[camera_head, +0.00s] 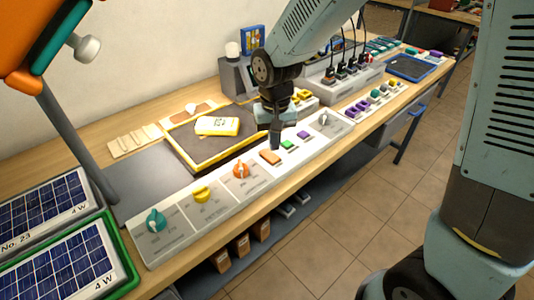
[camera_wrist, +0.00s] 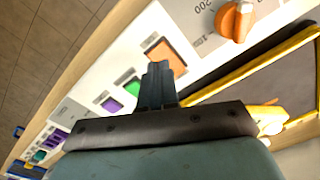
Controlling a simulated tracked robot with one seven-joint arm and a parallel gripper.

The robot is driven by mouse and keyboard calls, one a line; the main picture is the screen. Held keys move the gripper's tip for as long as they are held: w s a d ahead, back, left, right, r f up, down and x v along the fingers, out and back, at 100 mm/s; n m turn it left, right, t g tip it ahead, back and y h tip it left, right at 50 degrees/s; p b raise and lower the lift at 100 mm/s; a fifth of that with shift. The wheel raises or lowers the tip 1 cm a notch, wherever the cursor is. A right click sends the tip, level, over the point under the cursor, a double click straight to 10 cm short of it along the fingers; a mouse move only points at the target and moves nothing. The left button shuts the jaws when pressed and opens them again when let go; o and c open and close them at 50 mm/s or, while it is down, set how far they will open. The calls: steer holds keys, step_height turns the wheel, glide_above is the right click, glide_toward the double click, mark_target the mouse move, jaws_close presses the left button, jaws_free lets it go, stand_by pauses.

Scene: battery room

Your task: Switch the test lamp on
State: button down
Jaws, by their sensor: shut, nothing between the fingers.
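A long white control panel (camera_head: 220,201) runs along the front of the bench. It carries a brown-orange button (camera_head: 270,157), a green button (camera_head: 288,145) and a purple button (camera_head: 303,134); labels are too small to read. My gripper (camera_head: 276,146) is shut and empty, pointing down just behind the brown-orange and green buttons; contact cannot be told. In the wrist view its closed fingers (camera_wrist: 157,70) overlap the edge of the brown-orange button (camera_wrist: 165,53), with the green (camera_wrist: 132,87) and purple (camera_wrist: 111,104) buttons to the left. A white-topped unit (camera_head: 232,50) stands behind; whether it is the test lamp is unclear.
Teal (camera_head: 155,220), yellow (camera_head: 201,194) and orange (camera_head: 241,170) knobs sit left on the panel, a grey knob (camera_head: 323,120) right. A yellow device (camera_head: 217,126) lies on a dark mat behind. Solar panels (camera_head: 65,268) stand at left, a plugged socket block (camera_head: 343,82) at back right.

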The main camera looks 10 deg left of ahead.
mark_target(274, 158)
steer(key=shift+r, duration=2)
steer(key=d+r+m+t, duration=0.2)
steer(key=d+r, duration=0.9)
steer(key=d, duration=0.5)
steer(key=s+d+r+m+t, duration=0.2)
steer(key=s+d+r, duration=0.4)
steer(key=s+d, duration=0.5)
steer(key=d+t, duration=0.1)
steer(key=d, duration=0.1)
steer(key=shift+d+r+t, duration=0.15)
steer(key=shift+d+t, duration=0.15)
steer(key=shift+d, duration=0.05)
